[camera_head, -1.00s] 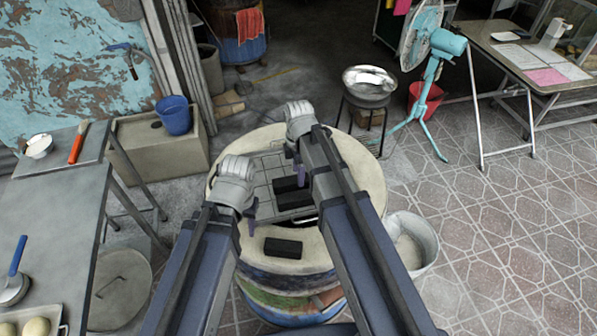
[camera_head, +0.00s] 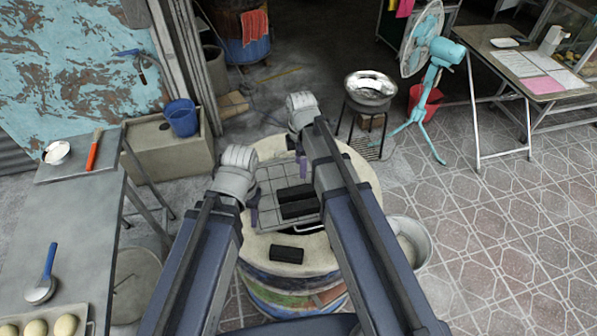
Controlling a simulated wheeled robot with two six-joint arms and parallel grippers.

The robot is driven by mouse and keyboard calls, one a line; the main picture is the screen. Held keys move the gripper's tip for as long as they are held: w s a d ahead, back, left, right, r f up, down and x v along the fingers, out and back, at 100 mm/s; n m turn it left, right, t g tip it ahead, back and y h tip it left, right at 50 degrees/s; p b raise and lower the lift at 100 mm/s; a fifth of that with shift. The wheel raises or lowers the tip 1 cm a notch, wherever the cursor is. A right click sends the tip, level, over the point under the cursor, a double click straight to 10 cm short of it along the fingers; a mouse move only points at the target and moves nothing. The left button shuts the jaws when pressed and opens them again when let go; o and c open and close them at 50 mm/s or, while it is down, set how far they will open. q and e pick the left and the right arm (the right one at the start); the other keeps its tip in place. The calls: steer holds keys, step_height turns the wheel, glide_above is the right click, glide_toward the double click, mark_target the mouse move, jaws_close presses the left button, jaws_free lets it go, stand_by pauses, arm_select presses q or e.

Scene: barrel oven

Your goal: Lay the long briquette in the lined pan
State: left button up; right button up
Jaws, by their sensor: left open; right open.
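The pan with a gridded, tile-like lining (camera_head: 269,186) sits in the top of the barrel oven (camera_head: 362,178). Two black briquettes lie on it, the far one (camera_head: 292,193) and the near one (camera_head: 298,210), their right ends close to or behind my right arm. A third black briquette (camera_head: 286,254) lies on the oven's front rim. I cannot tell for sure which is longest. My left gripper (camera_head: 252,208) is open over the pan's left side, left of the two briquettes. My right gripper (camera_head: 299,162) is open above the pan's far side. Both look empty.
A wire handle (camera_head: 300,230) shows at the pan's near edge. A white bucket (camera_head: 409,240) stands right of the oven. A metal basin (camera_head: 370,88) on a stand and a teal fan (camera_head: 440,60) stand behind. A grey table (camera_head: 70,220) is at the left.

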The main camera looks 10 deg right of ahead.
steer(key=s+a+m, duration=0.3)
steer(key=s+m, duration=0.4)
steer(key=s+a+m+h, duration=0.1)
steer(key=s+a+m, duration=0.1)
steer(key=s+m, duration=0.5)
steer(key=shift+s+a+m, duration=0.4)
steer(key=shift+s, duration=0.4)
steer(key=shift+a, duration=0.1)
